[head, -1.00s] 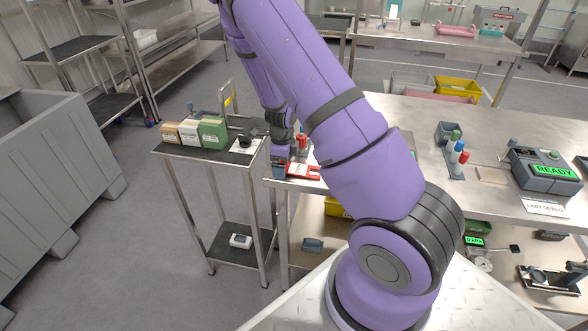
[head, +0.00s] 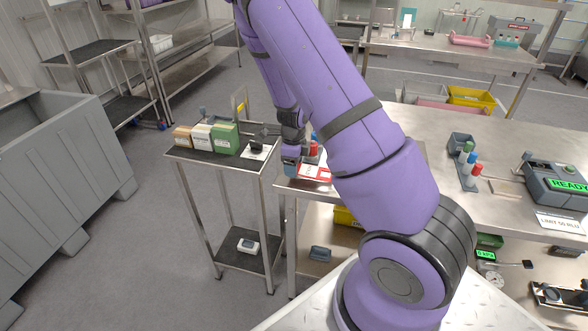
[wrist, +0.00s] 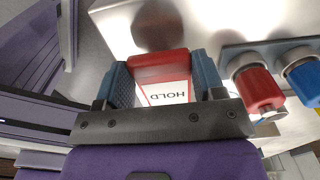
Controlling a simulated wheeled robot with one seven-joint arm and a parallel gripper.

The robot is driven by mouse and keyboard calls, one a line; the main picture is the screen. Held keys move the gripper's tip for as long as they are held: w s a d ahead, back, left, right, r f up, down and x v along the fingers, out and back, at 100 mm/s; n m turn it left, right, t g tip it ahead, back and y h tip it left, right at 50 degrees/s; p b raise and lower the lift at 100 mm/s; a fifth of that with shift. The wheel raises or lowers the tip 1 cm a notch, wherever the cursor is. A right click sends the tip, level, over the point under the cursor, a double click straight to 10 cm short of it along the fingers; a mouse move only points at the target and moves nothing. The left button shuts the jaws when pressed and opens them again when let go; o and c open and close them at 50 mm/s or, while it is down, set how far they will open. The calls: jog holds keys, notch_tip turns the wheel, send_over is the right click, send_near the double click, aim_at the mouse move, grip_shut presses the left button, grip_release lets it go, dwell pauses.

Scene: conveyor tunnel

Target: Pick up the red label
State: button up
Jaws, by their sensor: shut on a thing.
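The red label (wrist: 158,66) has a white face reading HOLD in the wrist view. It lies between the two blue fingers of my gripper (wrist: 164,82), which is shut on it. In the head view the label (head: 315,173) shows red and white at the left end of the steel bench, beside my gripper (head: 291,166). My arm hides part of the bench near it. I cannot tell whether the label touches the bench top.
A red-capped bottle (wrist: 258,88) and a blue-capped one (wrist: 303,74) stand in a rack close to the right of my gripper. A small cart (head: 190,155) with several boxes stands left of the bench. A READY device (head: 558,183) sits at the far right.

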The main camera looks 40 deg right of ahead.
jog(key=shift+r, duration=0.7)
jog(key=s+d, duration=0.1)
jog(key=s, duration=0.4)
jog(key=s+d, duration=0.2)
jog(key=s, duration=0.3)
jog(key=s+d+r, duration=0.1)
jog(key=s, duration=0.4)
jog(key=shift+s+d+r, duration=0.1)
jog(key=shift+s+d, duration=0.05)
jog(key=shift+d, duration=0.15)
jog(key=shift+o, duration=0.5)
jog(key=c, duration=0.5)
